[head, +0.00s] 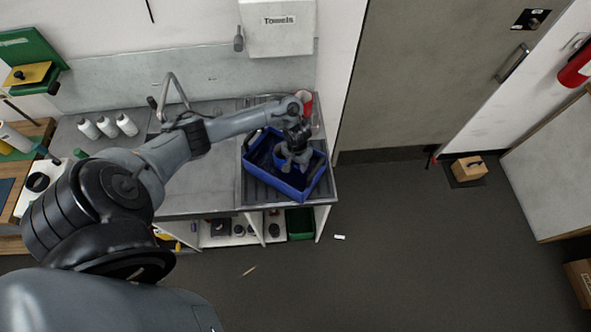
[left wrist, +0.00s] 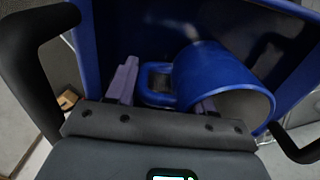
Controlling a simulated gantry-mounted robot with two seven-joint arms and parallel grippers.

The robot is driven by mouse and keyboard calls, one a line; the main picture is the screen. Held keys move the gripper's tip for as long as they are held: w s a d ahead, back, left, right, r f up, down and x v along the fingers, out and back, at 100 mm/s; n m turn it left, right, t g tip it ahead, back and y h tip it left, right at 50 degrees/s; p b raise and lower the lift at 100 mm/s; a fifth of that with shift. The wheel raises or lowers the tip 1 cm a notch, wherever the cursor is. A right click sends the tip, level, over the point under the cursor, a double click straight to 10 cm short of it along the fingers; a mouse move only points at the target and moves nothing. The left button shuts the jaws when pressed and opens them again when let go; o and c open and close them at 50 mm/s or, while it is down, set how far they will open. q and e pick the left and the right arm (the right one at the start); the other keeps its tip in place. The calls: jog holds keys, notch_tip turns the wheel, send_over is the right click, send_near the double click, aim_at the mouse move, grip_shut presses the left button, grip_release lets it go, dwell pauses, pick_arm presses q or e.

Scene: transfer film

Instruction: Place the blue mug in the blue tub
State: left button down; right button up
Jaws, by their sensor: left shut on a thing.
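The blue tub (head: 273,180) sits on the ribbed drainboard at the right end of the steel counter. My left gripper (head: 294,165) reaches down into the tub from above. In the left wrist view, the blue mug (left wrist: 215,75) lies tilted, with its open mouth toward the lower right and its handle toward the left. The left gripper (left wrist: 163,92) is shut on the mug at its handle side, with a finger to the left of the handle and the other partly hidden by the mug. The tub wall (left wrist: 110,35) surrounds the mug. Whether the mug touches the tub floor is unclear. My right gripper is out of view.
A red container (head: 304,101) stands behind the tub. A tap (head: 172,92) and several white bottles (head: 107,127) are to the left along the counter. A towel dispenser (head: 278,28) hangs on the wall above. A green bin (head: 300,223) sits on the shelf below.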

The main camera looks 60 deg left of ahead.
aim_at(297, 167)
pick_arm(q)
jog(key=shift+f+b, duration=0.35)
jog(key=shift+f, duration=2.05)
jog(key=shift+f, duration=0.1)
jog(key=shift+c, duration=2.1)
grip_release()
notch_tip(297, 167, up, 11)
jog(key=shift+a+r+p, duration=0.1)
jog(key=shift+r+p, duration=0.05)
jog(key=shift+p, duration=0.95)
jog(key=shift+r, duration=0.45)
